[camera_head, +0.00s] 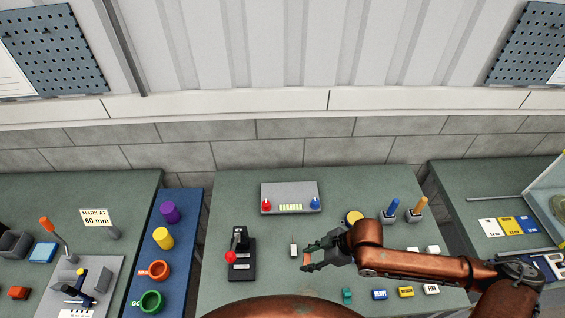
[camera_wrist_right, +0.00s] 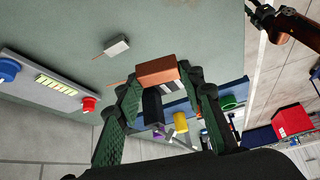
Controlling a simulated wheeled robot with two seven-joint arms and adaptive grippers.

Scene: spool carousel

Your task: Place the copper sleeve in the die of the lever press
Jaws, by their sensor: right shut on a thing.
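My right gripper (camera_head: 307,261) is shut on the copper sleeve (camera_head: 306,258), just right of the lever press. In the right wrist view the sleeve (camera_wrist_right: 157,71) sits between the two fingertips (camera_wrist_right: 163,86). The black lever press (camera_head: 241,256) stands on the middle table, with a red ball (camera_head: 230,257) at its left side. In the wrist view the press (camera_wrist_right: 153,108) shows partly behind the fingers. Its die cannot be made out. My left gripper (camera_wrist_right: 262,14) shows small at the upper right of the wrist view; its jaw state is unclear.
A small pale block (camera_head: 293,249) stands between press and gripper. A grey box (camera_head: 290,198) with red and blue knobs is behind. Blue and orange-handled tools (camera_head: 391,212) and several labelled blocks (camera_head: 405,292) are to the right. A blue board (camera_head: 172,225) with coloured rings lies left.

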